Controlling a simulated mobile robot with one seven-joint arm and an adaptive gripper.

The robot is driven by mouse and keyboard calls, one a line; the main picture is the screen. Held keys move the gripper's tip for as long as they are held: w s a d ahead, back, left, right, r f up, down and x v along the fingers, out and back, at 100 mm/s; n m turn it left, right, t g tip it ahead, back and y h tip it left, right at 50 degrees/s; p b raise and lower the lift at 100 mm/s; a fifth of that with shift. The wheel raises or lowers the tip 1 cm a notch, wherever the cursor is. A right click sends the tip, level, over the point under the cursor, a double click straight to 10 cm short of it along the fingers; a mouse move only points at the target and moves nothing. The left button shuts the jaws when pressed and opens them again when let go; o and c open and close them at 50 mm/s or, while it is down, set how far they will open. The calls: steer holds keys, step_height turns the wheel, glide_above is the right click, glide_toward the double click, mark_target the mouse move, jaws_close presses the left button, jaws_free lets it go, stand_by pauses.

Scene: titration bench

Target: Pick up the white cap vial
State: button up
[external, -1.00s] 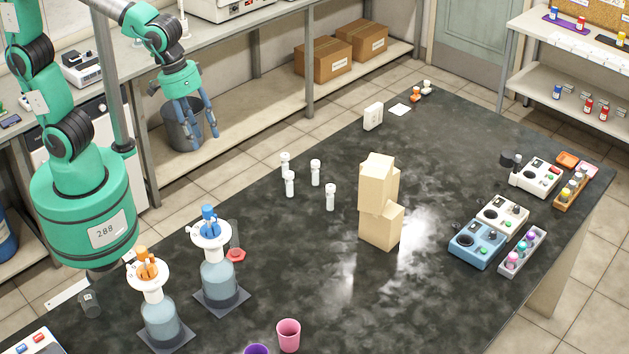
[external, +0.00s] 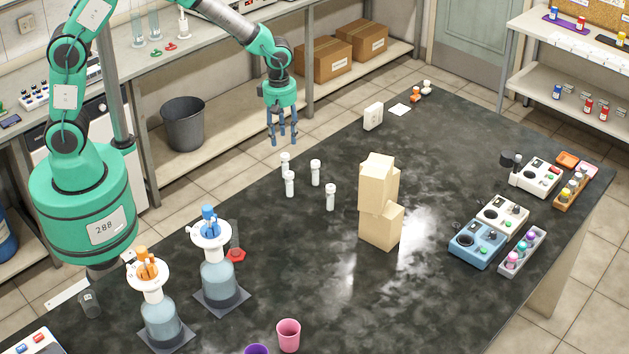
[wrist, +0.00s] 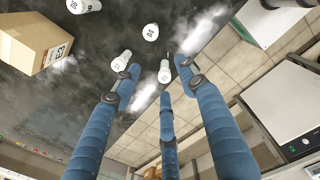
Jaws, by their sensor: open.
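Several small white vials with white caps stand upright in a loose cluster on the dark bench. In the external view they include a rear vial (external: 285,164), one just in front of it (external: 290,184), a middle one (external: 315,172) and a right one (external: 330,197). My gripper (external: 282,139) is open and empty, fingers pointing down, above and just behind the rear vial. In the wrist view, one vial (wrist: 165,71) shows between my spread fingers, and another (wrist: 121,61) shows beside the left fingertip. I cannot tell whether any finger touches them.
Stacked tan blocks (external: 380,205) stand right of the vials. Two dispenser bottles, one with an orange top (external: 160,315) and one with a blue top (external: 218,275), stand front left. A pink cup (external: 289,335) is at the front. The bench between vials and bottles is mostly clear.

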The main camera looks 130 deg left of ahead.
mark_target(287, 156)
steer(key=s+a+f+n, duration=0.1)
steer(key=a+f, duration=0.1)
steer(key=s+a+f+n, duration=0.1)
steer(key=s+a+f, duration=0.1)
steer(key=shift+s+a+f+n, duration=0.15)
steer(key=shift+s+n, duration=0.15)
steer(key=shift+n, duration=0.1)
steer(key=shift+f, duration=0.15)
steer(key=shift+f+b, duration=0.35)
steer(key=shift+f, duration=3.8)
steer(key=shift+f, duration=0.1)
steer(key=shift+s+f+b, duration=0.1)
steer(key=shift+f+b, duration=0.25)
steer(key=shift+f, duration=2.15)
steer(key=c, duration=1.1)
